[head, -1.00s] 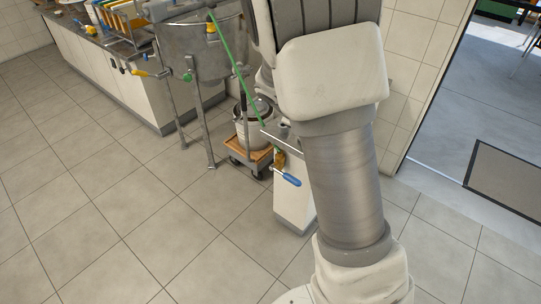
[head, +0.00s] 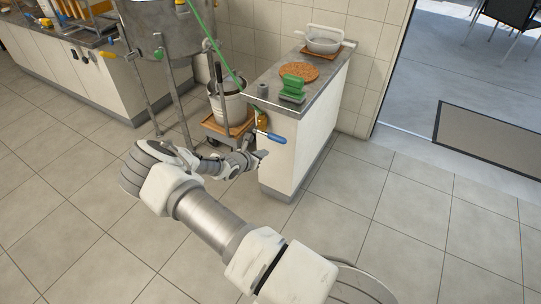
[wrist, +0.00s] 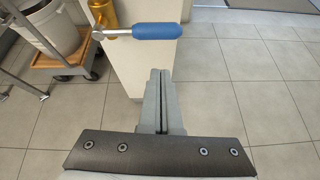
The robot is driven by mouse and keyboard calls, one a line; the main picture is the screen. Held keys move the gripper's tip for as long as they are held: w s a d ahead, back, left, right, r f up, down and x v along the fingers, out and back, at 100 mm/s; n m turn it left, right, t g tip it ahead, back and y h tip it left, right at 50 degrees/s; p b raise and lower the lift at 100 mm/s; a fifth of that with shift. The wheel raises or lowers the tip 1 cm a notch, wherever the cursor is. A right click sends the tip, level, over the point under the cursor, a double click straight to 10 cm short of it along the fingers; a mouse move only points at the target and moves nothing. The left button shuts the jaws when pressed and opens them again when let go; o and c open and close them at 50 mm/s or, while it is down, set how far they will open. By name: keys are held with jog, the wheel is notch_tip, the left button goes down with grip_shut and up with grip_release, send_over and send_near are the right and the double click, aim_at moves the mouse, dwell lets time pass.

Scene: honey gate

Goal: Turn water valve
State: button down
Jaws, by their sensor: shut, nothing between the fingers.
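The water valve's blue lever handle (head: 271,137) sticks out to the right from the near side of the white counter. In the wrist view the blue handle (wrist: 157,31) lies level across the top, with a metal stem to its left and a brass valve body (wrist: 103,13) behind. My gripper (head: 262,154) is just below the handle in the head view, apart from it as far as I can tell. In the wrist view my gripper (wrist: 160,72) is shut and empty, its fingertips pointing toward the handle.
A white counter (head: 325,122) stands behind the valve, with a green device (head: 293,86) and a cork mat (head: 299,71) on top. A wooden dolly (head: 229,124) with a white bucket (head: 227,105) is to the left, by a steel tank (head: 165,28). The tiled floor in front is clear.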

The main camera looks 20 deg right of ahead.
aim_at(270, 136)
jog(key=w+d+f+n+b, duration=0.1)
jog(key=w+d+f+b, duration=0.45)
jog(key=f, duration=0.25)
jog(key=shift+d+r, duration=0.2)
jog(key=shift+r, duration=0.55)
jog(key=shift+d+r, duration=0.2)
jog(key=shift+r, duration=0.55)
jog(key=shift+d+r, duration=0.2)
jog(key=shift+r, duration=0.55)
jog(key=shift+r+p, duration=0.15)
jog(key=shift+p, duration=0.2)
